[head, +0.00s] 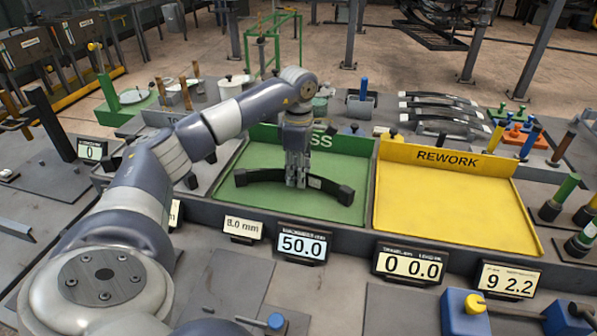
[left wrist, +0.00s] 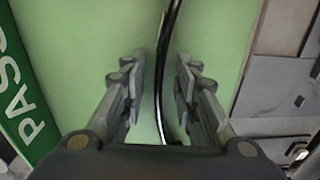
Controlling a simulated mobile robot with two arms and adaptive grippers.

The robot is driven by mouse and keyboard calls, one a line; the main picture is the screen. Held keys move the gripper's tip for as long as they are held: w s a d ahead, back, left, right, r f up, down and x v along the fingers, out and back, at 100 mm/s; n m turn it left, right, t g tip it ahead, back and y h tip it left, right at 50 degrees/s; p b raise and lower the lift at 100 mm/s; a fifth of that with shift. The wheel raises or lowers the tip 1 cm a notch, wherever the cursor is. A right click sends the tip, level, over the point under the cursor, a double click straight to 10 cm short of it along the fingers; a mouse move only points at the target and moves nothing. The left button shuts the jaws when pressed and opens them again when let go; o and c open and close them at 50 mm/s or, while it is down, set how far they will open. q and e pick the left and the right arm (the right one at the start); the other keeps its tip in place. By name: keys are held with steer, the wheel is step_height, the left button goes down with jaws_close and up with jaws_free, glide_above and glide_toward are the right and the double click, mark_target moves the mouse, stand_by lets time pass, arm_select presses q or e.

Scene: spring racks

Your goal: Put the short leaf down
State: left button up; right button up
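The short leaf, a dark curved strip with blocky ends (head: 264,174), is in the green PASS tray (head: 225,190). It seems to rest on the tray floor. My left gripper (head: 296,184) points straight down over the leaf's middle, hiding part of it. In the left wrist view the leaf (left wrist: 167,60) shows as a thin dark line between the two fingers (left wrist: 160,95). The fingers stand apart, with green floor visible on both sides of the leaf, so the gripper is open around it. My right gripper is not in view.
The empty yellow REWORK tray (head: 445,205) is to the right. Number displays (head: 302,246) stand along the front. Several dark leaves lie on a rack (head: 440,112) at the back right. Coloured-handled tools (head: 565,190) stand at the right edge.

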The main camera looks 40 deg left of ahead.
arm_select(q)
steer(key=shift+r, duration=0.1)
step_height(320, 180, up, 12)
steer(key=shift+b, duration=0.35)
steer(key=shift+w+a, duration=0.1)
stand_by(0.5)
